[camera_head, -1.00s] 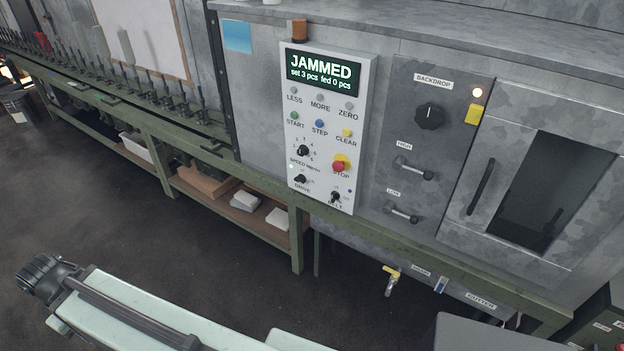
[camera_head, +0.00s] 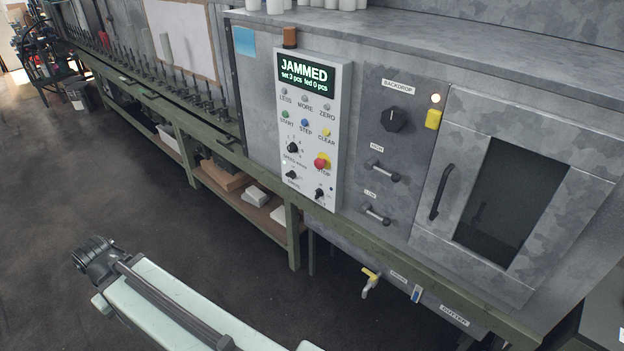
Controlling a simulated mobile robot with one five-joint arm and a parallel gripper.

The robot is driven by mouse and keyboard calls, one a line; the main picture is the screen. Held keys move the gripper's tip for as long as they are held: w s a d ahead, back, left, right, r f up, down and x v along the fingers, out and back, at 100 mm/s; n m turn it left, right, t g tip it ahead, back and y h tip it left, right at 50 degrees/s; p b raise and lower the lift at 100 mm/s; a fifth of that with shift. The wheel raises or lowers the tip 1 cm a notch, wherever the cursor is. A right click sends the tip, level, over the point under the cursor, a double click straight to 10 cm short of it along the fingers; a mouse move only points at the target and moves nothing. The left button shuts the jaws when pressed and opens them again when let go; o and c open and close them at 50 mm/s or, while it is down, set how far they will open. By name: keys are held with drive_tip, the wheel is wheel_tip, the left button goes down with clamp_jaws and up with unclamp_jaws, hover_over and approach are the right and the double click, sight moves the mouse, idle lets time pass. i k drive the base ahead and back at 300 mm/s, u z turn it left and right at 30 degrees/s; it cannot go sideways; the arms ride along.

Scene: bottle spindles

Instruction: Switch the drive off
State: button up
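The white control panel (camera_head: 333,120) is mounted on the grey machine, and its green screen (camera_head: 304,72) reads JAMMED, set 3 pcs, fed 0 pcs. The drive knob (camera_head: 292,174) is a small black rotary knob at the panel's lower left, below the speed knob (camera_head: 293,147). Its exact pointer position is too small to tell. The belt knob (camera_head: 319,193) sits to its right, below the red stop button (camera_head: 321,163) on yellow. My arm (camera_head: 165,305) shows at the lower left, well away from the panel. No gripper fingers can be made out.
A backdrop knob (camera_head: 394,119), two lever handles (camera_head: 383,171) and a dark-windowed door (camera_head: 508,200) are right of the panel. A green bench rail (camera_head: 235,155) runs along the front. A yellow-handled tap (camera_head: 370,279) hangs below it. The dark floor in front is clear.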

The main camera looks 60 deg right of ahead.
sight(291, 174)
drive_tip(key=u, duration=0.15)
drive_tip(key=i, duration=0.9)
drive_tip(key=z, duration=0.05)
